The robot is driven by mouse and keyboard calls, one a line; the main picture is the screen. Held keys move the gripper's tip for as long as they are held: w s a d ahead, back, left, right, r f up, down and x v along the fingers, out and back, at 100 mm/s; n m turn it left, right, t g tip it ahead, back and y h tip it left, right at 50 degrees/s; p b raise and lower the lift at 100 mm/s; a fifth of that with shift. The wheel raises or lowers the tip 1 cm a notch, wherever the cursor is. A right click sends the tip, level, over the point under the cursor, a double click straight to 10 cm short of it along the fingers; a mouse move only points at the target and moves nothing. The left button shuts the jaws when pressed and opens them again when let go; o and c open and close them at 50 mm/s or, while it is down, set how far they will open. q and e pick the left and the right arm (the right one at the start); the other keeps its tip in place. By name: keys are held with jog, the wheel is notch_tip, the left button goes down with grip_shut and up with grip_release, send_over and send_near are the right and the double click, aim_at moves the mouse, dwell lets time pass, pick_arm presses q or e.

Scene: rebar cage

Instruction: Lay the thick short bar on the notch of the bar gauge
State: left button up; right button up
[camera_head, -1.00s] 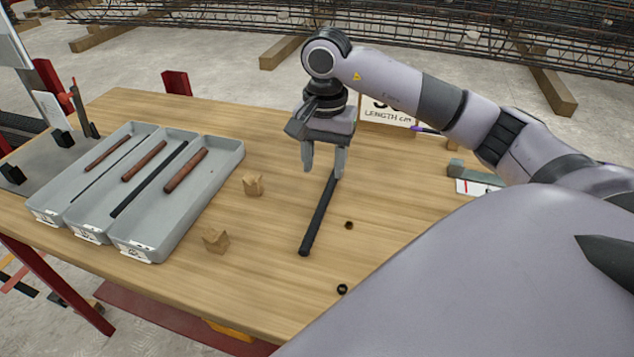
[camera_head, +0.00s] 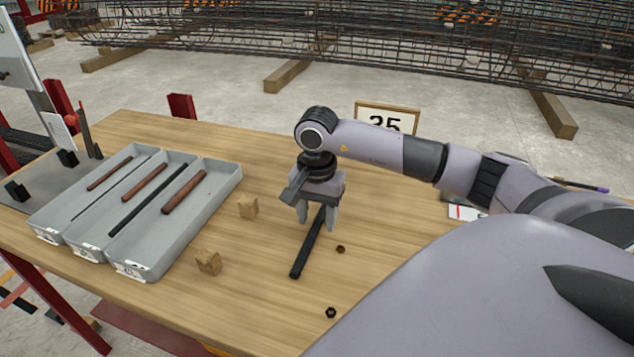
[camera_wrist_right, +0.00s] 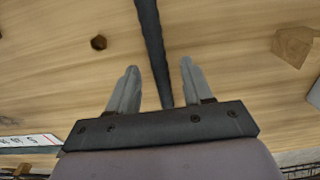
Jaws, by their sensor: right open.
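A thick dark bar (camera_head: 308,250) lies on the wooden table, its far end under my right gripper (camera_head: 317,217). In the right wrist view the bar (camera_wrist_right: 150,35) runs between the two open fingers (camera_wrist_right: 159,68), with a gap on each side. The right gripper is open and points down, holding nothing. Other thick, short rust-brown bars (camera_head: 184,192) lie in the grey trays at the left. I cannot make out the gauge's notch; a small piece with a white and red label (camera_head: 465,212) shows at the right, partly hidden by my arm. My left gripper is not in view.
The grey trays (camera_head: 202,229) cover the left of the table. Two small wooden blocks (camera_head: 248,207) (camera_head: 208,262) and two dark nuts (camera_head: 340,249) (camera_head: 330,312) lie around the bar. A framed number sign (camera_head: 388,117) stands behind my right arm.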

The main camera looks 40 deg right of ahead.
jog(key=shift+f, duration=0.35)
grip_shut()
jog(key=shift+r, duration=0.1)
jog(key=shift+w+r, duration=0.1)
jog(key=shift+r, duration=0.4)
notch_tip(320, 180, up, 11)
notch_tip(320, 180, up, 7)
jog(key=p, duration=0.2)
send_over(317, 221)
jog(key=shift+r, duration=0.5)
